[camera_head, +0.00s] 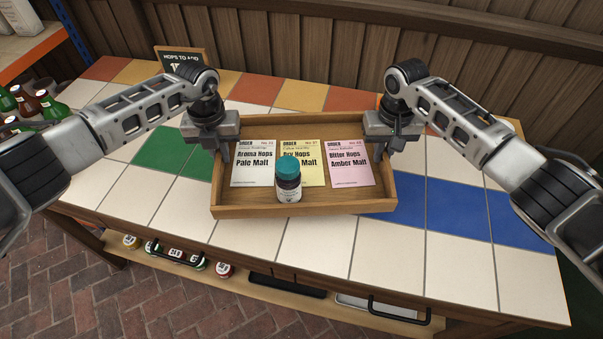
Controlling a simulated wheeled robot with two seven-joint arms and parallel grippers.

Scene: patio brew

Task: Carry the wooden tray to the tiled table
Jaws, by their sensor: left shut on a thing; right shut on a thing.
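The wooden tray (330,209) is at the middle of the camera_head view, over the tiled table (310,250). I cannot tell whether it rests on the tiles or hangs just above them. Three order cards lie in it: a white one (250,172), a yellow one (313,172) and a pink one (348,172). My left gripper (221,155) is shut on the tray's left side. My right gripper (382,150) is shut on its right side. The fingertips are partly hidden.
A small sign (185,62) stands at the table's back left. Green and brown bottles (45,105) are at the far left. A lower shelf (240,283) holds several jars and dark-handled items. A wooden wall (320,50) closes the back. White tiles in front of the tray are clear.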

